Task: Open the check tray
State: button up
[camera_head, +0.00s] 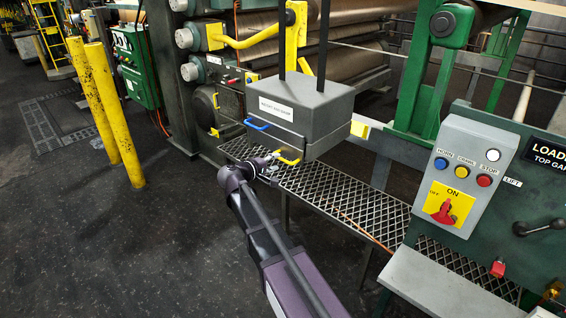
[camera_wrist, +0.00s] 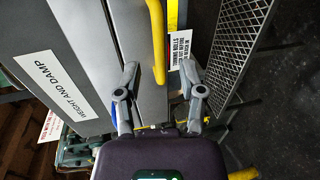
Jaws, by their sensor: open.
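A grey box (camera_head: 302,105) hangs on two dark bars above the mesh walkway. Its front has a blue handle (camera_head: 257,125) and, lower and further right, a yellow handle (camera_head: 289,158). I cannot tell from any label which drawer is the check tray. My gripper (camera_head: 270,163) is open and empty, just left of the yellow handle. In the wrist view my gripper (camera_wrist: 158,68) has its fingers spread, with the yellow handle (camera_wrist: 156,40) running into the gap between them. Contact cannot be told. Both drawer fronts look closed.
A mesh walkway (camera_head: 345,200) runs below the box. A grey control box (camera_head: 466,170) with buttons and a red switch stands at the right. Large rollers (camera_head: 345,62) lie behind. Yellow posts (camera_head: 120,120) stand at the left, with open dark floor (camera_head: 110,250) in front.

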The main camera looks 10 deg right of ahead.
aim_at(283, 160)
jog(key=shift+b+x, duration=0.35)
jog(key=shift+x, duration=1.85)
grip_shut()
